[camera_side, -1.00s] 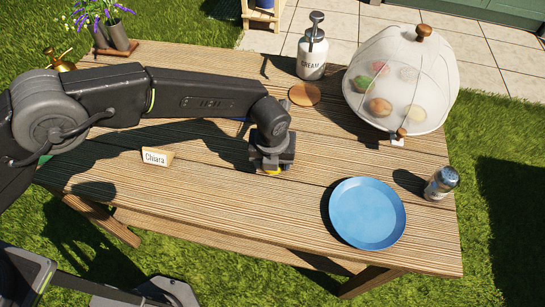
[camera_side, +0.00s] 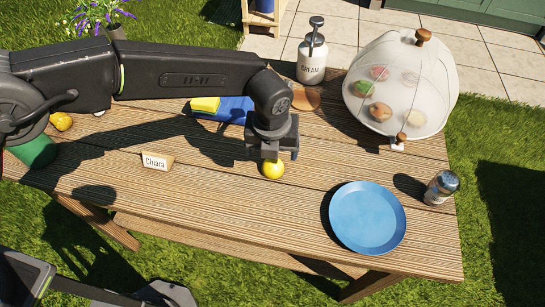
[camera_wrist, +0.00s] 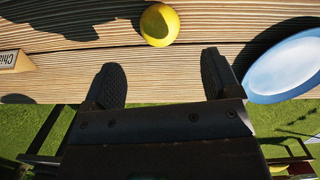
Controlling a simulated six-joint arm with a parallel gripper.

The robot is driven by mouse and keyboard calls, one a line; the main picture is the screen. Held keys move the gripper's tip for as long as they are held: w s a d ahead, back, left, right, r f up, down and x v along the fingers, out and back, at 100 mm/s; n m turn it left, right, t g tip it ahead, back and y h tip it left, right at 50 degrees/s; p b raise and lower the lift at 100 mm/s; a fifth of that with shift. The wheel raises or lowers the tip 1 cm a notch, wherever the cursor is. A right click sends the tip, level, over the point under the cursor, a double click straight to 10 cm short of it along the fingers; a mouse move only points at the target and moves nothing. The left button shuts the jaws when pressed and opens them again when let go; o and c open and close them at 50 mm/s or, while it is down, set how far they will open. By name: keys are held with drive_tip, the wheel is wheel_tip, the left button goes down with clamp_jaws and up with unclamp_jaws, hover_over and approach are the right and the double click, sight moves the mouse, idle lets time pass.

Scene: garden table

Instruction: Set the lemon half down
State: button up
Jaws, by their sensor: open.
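The lemon half (camera_side: 272,169) is a yellow rounded piece resting on the wooden table, left of the blue plate. In the wrist view the lemon half (camera_wrist: 159,25) lies beyond my fingertips, near the top edge, apart from both fingers. My gripper (camera_side: 271,154) is just above and behind it in the side view. In the wrist view my gripper (camera_wrist: 163,75) has its two dark fingers wide apart with nothing between them. Which way the cut face points is not clear.
The blue plate (camera_side: 367,217) and a shaker (camera_side: 441,187) are to the right. A mesh dome (camera_side: 402,80) covers several macarons. A cream bottle (camera_side: 312,52) stands behind a round coaster (camera_side: 305,98). A name card (camera_side: 158,160), a yellow block (camera_side: 205,104) on blue cloth (camera_side: 236,110) and a green cup (camera_side: 36,151) are left.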

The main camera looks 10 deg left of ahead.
sight(271, 168)
drive_tip(key=r, duration=0.4)
drive_tip(key=shift+s+r, duration=0.3)
drive_tip(key=shift+r, duration=0.05)
drive_tip(key=s+a+r+n+t+h, duration=0.1)
drive_tip(key=s+a+r+n, duration=0.1)
drive_tip(key=a+r+n, duration=0.8)
drive_tip(key=s+a+r+n+t, duration=0.1)
drive_tip(key=s+a+r+n, duration=0.1)
drive_tip(key=a+r+n, duration=0.85)
drive_tip(key=s+a+f+n+t, duration=0.2)
drive_tip(key=s+a+f+n, duration=0.1)
drive_tip(key=s+a+n, duration=1.1)
drive_tip(key=s+a, duration=0.1)
drive_tip(key=s, duration=0.2)
drive_tip(key=shift+a+f+y, duration=0.15)
drive_tip(key=shift+a+y, duration=0.25)
